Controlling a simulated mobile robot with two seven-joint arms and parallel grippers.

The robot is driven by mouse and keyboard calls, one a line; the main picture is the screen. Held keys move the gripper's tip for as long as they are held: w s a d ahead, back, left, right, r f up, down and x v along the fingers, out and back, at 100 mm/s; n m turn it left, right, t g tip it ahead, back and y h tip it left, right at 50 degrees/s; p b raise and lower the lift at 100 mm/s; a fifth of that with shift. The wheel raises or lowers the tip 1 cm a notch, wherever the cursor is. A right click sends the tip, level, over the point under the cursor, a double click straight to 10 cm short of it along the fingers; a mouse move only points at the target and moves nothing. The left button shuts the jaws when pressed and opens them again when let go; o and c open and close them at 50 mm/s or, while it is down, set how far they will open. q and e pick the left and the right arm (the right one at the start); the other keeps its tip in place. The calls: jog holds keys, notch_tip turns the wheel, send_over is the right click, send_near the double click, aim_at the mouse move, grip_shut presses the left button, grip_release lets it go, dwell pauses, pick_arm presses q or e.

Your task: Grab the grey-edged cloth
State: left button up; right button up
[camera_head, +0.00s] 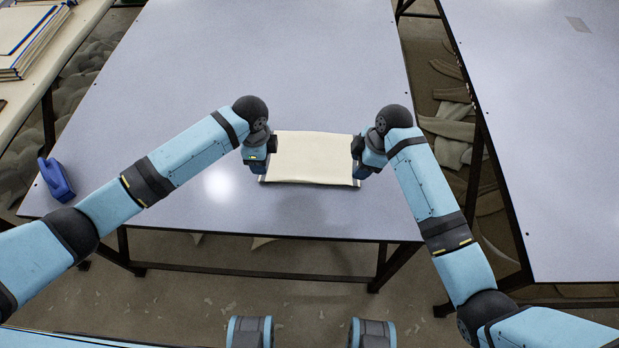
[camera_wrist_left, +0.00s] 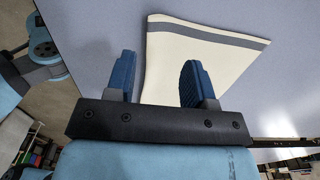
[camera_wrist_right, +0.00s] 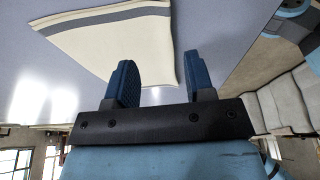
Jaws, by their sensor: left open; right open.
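The cream cloth (camera_head: 312,158) lies flat and folded on the grey-blue table near its front edge. Its grey edge band shows in the left wrist view (camera_wrist_left: 215,36) and in the right wrist view (camera_wrist_right: 110,16). My left gripper (camera_head: 257,168) is at the cloth's left side; in the left wrist view its blue fingers (camera_wrist_left: 155,82) are apart, with a cloth edge between them. My right gripper (camera_head: 362,168) is at the cloth's right side; in the right wrist view its fingers (camera_wrist_right: 163,82) are apart, with the cloth's edge reaching between them. Whether the fingers touch the cloth is unclear.
A blue object (camera_head: 56,179) lies at the table's left front corner. A stack of boards or cloths (camera_head: 28,45) is on a side table at upper left. Another table (camera_head: 550,130) stands at right across a gap. The main table (camera_head: 270,60) is clear behind the cloth.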

aim_at(265, 179)
pick_arm(q)
jog(key=shift+f, duration=2.9)
pick_arm(e)
jog(key=shift+f, duration=2.85)
pick_arm(q)
jog(key=shift+f, duration=0.1)
pick_arm(e)
jog(key=shift+f, duration=0.1)
pick_arm(q)
jog(key=shift+f+b, duration=0.5)
jog(key=shift+b, duration=0.15)
pick_arm(e)
jog(key=shift+f, duration=0.55)
jog(key=shift+r, duration=0.1)
pick_arm(q)
jog(key=shift+f, duration=0.15)
grip_shut()
pick_arm(e)
grip_shut()
